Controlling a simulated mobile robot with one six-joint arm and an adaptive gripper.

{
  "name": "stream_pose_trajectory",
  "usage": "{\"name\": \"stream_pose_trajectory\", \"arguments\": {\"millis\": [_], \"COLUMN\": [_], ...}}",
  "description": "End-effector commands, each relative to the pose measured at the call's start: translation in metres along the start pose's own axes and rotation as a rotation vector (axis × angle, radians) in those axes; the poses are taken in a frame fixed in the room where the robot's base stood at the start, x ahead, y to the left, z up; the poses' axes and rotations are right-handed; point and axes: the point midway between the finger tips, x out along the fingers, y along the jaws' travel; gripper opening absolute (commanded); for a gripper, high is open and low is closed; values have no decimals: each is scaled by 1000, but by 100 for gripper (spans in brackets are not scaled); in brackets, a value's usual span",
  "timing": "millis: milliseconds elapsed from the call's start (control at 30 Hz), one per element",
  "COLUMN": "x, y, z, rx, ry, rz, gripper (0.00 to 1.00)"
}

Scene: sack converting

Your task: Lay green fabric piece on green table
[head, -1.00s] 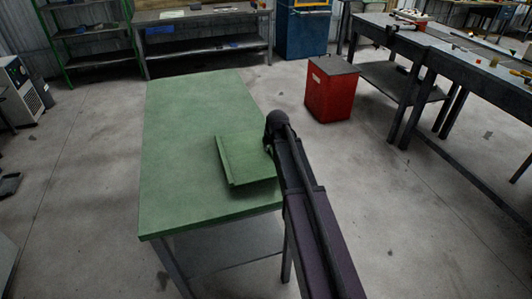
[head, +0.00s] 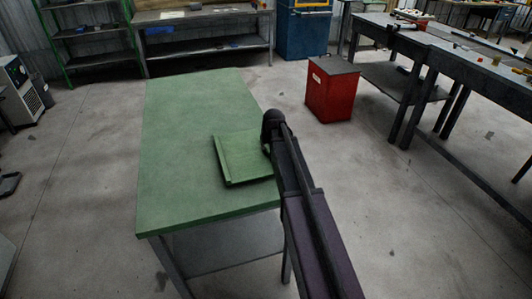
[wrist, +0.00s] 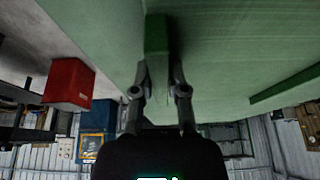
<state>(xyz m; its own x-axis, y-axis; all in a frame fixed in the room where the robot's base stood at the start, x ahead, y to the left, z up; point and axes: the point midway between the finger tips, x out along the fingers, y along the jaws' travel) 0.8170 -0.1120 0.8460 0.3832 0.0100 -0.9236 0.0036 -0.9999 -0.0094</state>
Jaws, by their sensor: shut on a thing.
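The green fabric piece (head: 240,158) is a flat, roughly square sheet with a raised strip along its left edge. It is over the right part of the green table (head: 175,140), with a dark shadow along its lower edge. I cannot tell whether it touches the top. My gripper (wrist: 160,75) is shut on the fabric piece, whose gripped edge (wrist: 157,35) shows between the fingers in the wrist view. In the head view my arm reaches to the piece's right edge and hides the fingers. The green tabletop (wrist: 225,65) fills much of the wrist view.
The left and far parts of the table are bare. A red cabinet (head: 331,90) stands on the floor right of the table. A long dark workbench (head: 440,50) is at the right, and a grey bench (head: 200,18) at the back. The floor between is clear.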

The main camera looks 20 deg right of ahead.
Motion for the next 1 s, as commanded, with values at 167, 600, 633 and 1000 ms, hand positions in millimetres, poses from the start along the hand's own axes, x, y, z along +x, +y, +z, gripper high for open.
{"name": "stream_pose_trajectory", "arguments": {"millis": [167,600,633,1000], "x": [11,12,13,13], "y": [0,1,1,1], "z": [5,5,6,6], "rx": [0,1,1,1], "ry": [0,0,0,0], "rz": [0,0,0,1], "gripper": [0,0,0,53]}}
